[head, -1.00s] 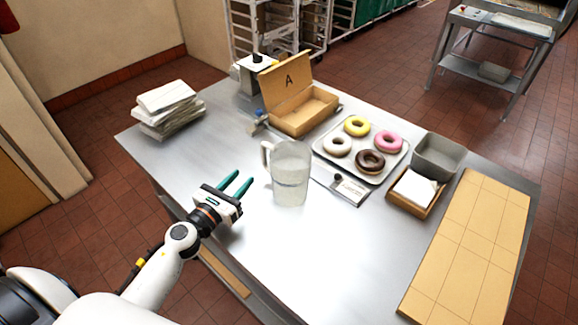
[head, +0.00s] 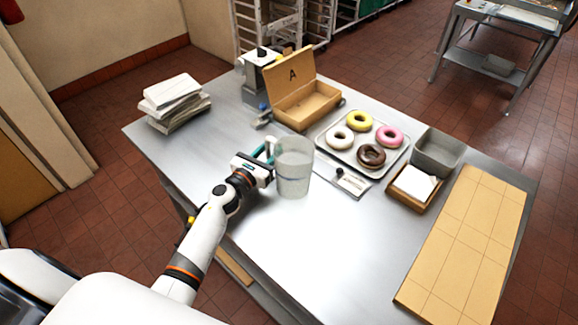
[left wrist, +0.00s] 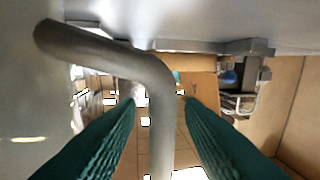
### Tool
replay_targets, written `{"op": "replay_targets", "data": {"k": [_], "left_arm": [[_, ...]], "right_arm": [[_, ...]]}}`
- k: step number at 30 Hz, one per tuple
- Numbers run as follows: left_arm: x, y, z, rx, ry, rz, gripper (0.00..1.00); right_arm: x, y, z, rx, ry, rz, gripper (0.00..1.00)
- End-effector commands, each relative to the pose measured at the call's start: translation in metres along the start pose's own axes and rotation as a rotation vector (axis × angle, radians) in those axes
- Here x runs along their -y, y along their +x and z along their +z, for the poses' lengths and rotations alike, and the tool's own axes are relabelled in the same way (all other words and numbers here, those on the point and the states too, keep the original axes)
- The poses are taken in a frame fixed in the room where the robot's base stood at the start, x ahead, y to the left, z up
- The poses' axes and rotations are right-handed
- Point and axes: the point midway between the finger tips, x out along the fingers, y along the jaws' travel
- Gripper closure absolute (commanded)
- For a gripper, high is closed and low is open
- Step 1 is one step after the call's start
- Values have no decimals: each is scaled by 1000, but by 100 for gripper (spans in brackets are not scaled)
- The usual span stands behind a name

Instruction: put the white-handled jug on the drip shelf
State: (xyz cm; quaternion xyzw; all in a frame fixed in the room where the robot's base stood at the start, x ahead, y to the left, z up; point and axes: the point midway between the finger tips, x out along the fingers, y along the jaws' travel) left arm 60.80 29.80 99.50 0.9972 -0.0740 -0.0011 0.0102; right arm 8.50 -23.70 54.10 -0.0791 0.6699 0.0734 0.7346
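The clear jug (head: 294,172) stands upright on the steel table (head: 330,245), its pale handle on the left side. My left gripper (head: 268,152) is at the handle side of the jug. In the left wrist view the handle (left wrist: 160,105) shows as a thick pale grey bar between the two green fingers (left wrist: 160,125) of my open left gripper, with gaps on both sides. My right gripper is not in view. I cannot tell which thing is the drip shelf.
A tray of donuts (head: 338,153), a cardboard box (head: 300,105) and a label card (head: 350,182) lie behind and right of the jug. A grey bin (head: 438,155), a napkin box (head: 413,190) and a tan board (head: 465,245) are at right. A paper stack (head: 175,105) is at left.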

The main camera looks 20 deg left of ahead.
Motion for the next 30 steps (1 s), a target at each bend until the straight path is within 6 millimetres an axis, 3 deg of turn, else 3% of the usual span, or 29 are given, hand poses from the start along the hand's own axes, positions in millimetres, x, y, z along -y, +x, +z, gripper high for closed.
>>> {"op": "replay_targets", "data": {"k": [4,10,22,30], "left_arm": [[0,0,0,1,0,0,68],[0,-1,0,1,0,0,100],[1,-1,-6,0,4,1,100],[0,-1,-59,0,10,4,100]], "right_arm": [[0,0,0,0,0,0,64],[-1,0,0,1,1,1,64],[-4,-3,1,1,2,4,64],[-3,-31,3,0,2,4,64]]}}
